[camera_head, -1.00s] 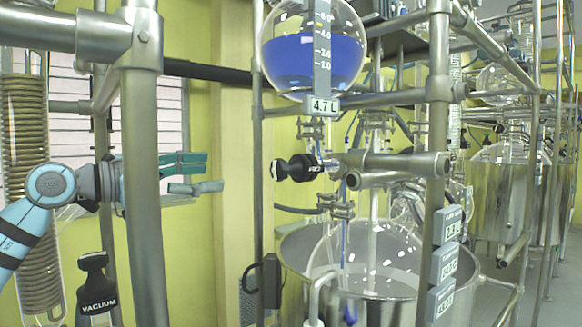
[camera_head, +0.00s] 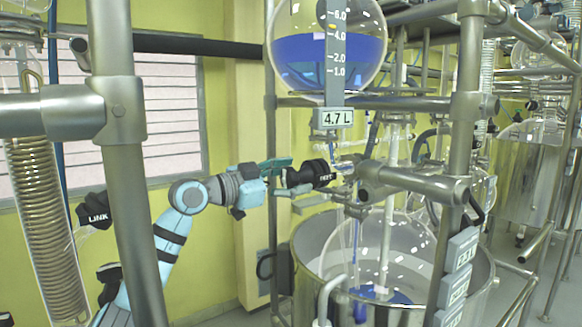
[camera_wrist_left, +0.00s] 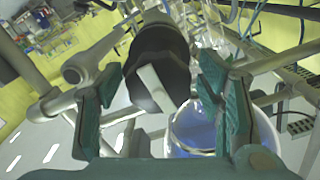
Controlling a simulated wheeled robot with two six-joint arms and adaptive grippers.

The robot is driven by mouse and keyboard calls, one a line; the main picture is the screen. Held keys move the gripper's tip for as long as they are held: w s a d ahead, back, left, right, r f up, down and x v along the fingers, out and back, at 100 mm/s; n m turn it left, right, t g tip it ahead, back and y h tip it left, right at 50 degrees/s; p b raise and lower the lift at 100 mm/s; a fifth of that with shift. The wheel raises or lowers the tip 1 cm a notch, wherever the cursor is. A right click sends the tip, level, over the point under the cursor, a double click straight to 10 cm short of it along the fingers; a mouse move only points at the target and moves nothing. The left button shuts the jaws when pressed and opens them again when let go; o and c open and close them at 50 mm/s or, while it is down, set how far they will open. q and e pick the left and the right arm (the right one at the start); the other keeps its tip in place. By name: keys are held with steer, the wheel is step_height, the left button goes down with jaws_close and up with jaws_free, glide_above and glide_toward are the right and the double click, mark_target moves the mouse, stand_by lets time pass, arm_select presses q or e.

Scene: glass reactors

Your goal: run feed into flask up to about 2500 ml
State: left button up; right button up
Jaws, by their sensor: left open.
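The round glass feed vessel (camera_head: 327,48) holds blue liquid and hangs at the top centre, with a level scale and a "4.7 L" display (camera_head: 333,118) below it. My left gripper (camera_head: 284,176) is open at the knob's left side. In the left wrist view, the knob (camera_wrist_left: 158,62) lies between the open fingers of the gripper (camera_wrist_left: 160,90); contact cannot be told. The glass flask (camera_head: 405,245) stands low in the steel bath, with some blue liquid (camera_head: 385,295) at its bottom.
A steel post (camera_head: 130,160) stands in front of my left arm. Horizontal clamps (camera_head: 410,182) lie right of the knob. Stacked displays (camera_head: 460,262) sit at the right, hard to read. The steel bath (camera_head: 470,275) surrounds the flask. A "LINK" knob (camera_head: 94,212) is at the left.

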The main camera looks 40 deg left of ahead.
arm_select(q)
steer(key=shift+s+r, duration=0.1)
steer(key=shift+s, duration=0.35)
steer(key=shift+s+a, duration=0.1)
steer(key=shift+c, duration=1.1)
steer(key=c, duration=0.9)
arm_select(e)
steer(key=shift+s, duration=0.35)
arm_select(q)
steer(key=shift+m, duration=0.4)
arm_select(e)
steer(key=shift+r, duration=0.1)
